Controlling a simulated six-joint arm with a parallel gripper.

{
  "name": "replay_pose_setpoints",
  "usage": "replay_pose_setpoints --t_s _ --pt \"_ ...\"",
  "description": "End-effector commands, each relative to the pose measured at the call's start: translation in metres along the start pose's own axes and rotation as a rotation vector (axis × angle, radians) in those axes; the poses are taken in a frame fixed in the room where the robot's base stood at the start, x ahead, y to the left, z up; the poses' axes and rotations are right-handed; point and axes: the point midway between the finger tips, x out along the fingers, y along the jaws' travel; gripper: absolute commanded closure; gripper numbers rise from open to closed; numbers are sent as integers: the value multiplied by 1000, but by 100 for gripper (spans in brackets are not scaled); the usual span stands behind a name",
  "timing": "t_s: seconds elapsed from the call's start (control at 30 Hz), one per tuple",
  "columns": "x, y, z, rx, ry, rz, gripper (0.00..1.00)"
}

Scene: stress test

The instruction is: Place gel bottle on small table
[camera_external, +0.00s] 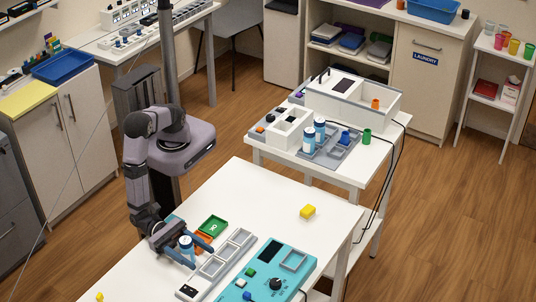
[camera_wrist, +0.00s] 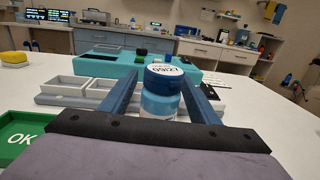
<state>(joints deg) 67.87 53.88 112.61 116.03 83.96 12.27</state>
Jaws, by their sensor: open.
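A small bottle (camera_external: 187,243) with a blue cap, a white printed cap top and a blue-and-white body stands upright on the white front table (camera_external: 130,270). I cannot read whether it is the gel bottle. My gripper (camera_external: 200,254) is open around it, low over the table. In the wrist view the bottle (camera_wrist: 162,98) stands between the two blue fingers, with its lower part hidden by the gripper body. Two similar blue-and-white bottles, one of them here (camera_external: 308,141), stand on a grey tray on the smaller white table (camera_external: 372,178) behind.
A grey tray row (camera_external: 212,268), a green OK tray (camera_external: 213,226) and a teal device (camera_external: 268,272) lie close to my gripper. A yellow block (camera_external: 308,211) is farther back. A white box (camera_external: 345,92) and a green cup (camera_external: 367,136) occupy the rear table.

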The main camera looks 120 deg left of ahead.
Motion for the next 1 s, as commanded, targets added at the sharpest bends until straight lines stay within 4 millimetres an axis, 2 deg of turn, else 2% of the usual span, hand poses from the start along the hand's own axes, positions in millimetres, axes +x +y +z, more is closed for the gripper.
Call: replay_pose_setpoints --t_s 0.23,0.27,0.43,0.5,0.77,1.0 --pt "2 0 0 0 0 0 44" --pt "2 0 0 0 0 0 47" --pt "2 0 0 0 0 0 87" --pt "2 0 0 -1 -1 0 95" --pt "2 0 1 -1 -1 0 96" --pt "2 0 11 -2 -2 0 96"
